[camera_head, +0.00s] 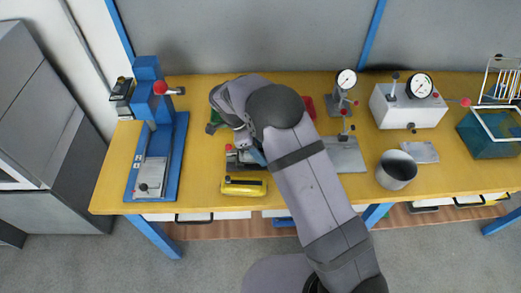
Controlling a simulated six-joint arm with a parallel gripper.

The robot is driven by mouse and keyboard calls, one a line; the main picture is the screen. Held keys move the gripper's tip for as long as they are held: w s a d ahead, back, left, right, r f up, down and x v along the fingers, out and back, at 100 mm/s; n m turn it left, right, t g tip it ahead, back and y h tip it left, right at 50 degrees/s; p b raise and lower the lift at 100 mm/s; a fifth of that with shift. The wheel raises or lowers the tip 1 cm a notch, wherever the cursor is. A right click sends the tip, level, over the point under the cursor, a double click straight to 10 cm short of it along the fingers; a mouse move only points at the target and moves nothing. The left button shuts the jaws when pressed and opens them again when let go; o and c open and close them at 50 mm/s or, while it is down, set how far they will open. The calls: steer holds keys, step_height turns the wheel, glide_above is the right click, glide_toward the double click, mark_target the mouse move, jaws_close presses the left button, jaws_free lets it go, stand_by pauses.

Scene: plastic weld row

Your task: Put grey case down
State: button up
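My arm reaches over the yellow table and its wrist bends down near the table's middle. My gripper (243,148) is low there, mostly covered by my own wrist, and its fingers are too small and hidden to read. A grey object (240,161) with a small red part lies right by the gripper, just behind a yellow case (244,187). I cannot tell whether this is the grey case, or whether it is held or rests on the table.
A blue press (158,130) stands at the left. A grey plate (348,157), dial gauge stand (342,97), metal pot (396,171), flat grey piece (420,152), white gauge box (408,108) and teal basket (488,139) stand right. The table (204,172) is bare left of the yellow case.

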steer(key=shift+o, duration=1.1)
steer(key=shift+r, duration=0.1)
steer(key=shift+r, duration=0.2)
steer(key=b+v, duration=0.2)
steer(key=v, duration=0.9)
steer(key=shift+a+r+b, duration=0.25)
steer(key=shift+r+b, duration=0.1)
steer(key=shift+b, duration=0.05)
